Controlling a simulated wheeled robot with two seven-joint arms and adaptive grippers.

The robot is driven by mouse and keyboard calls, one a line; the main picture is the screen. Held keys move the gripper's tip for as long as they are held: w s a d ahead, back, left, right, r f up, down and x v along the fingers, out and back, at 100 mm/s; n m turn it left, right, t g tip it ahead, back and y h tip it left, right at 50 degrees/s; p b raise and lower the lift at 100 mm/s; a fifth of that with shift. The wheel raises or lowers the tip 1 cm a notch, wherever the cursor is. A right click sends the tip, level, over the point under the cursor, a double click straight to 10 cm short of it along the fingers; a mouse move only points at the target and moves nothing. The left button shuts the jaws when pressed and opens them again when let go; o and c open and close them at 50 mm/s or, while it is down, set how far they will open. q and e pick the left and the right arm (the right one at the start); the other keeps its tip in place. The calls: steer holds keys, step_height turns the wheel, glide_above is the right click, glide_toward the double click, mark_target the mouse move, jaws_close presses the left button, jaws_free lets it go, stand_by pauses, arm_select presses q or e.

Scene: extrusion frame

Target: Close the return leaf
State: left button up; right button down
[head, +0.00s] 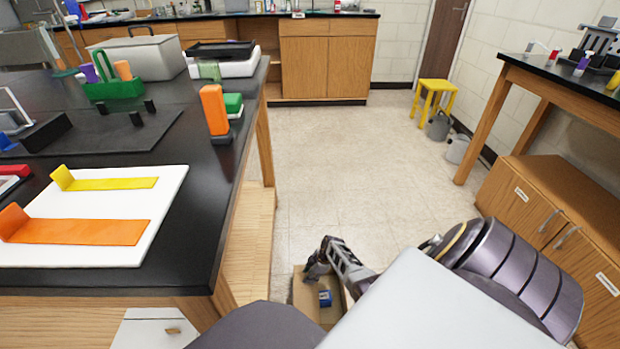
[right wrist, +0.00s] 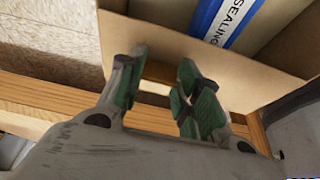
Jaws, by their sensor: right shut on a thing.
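An open cardboard carton (head: 299,293) stands low on the right of the black bench, with a blue item (head: 325,298) in it. My right gripper (head: 313,270) is at the carton's far edge. In the right wrist view, the fingers of my right gripper (right wrist: 160,85) are at the carton wall (right wrist: 255,82), and a gap shows between them. They appear shut on this wall, though the contact is partly hidden. A blue and white item marked "SEALING" (right wrist: 225,20) lies in the carton. I cannot pick out a return leaf with certainty. My left gripper is not in view.
The black bench (head: 190,225) holds a white board (head: 170,185) with yellow and orange strips and an orange block (head: 214,108). A wooden cabinet (head: 550,215) stands at right. A yellow stool (head: 436,92) is far back. The floor (head: 350,170) between is clear.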

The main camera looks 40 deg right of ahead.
steer(key=shift+s+a, duration=0.1)
steer(key=shift+a, duration=0.05)
steer(key=c, duration=1)
jaws_free()
steer(key=shift+o, duration=0.2)
steer(key=shift+d+r, duration=0.2)
steer(key=shift+d, duration=0.05)
steer(key=shift+s+d+r, duration=0.1)
steer(key=shift+d+r, duration=0.05)
steer(key=shift+r, duration=0.3)
steer(key=v, duration=1)
steer(key=shift+s+r, duration=0.15)
steer(key=shift+r, duration=0.1)
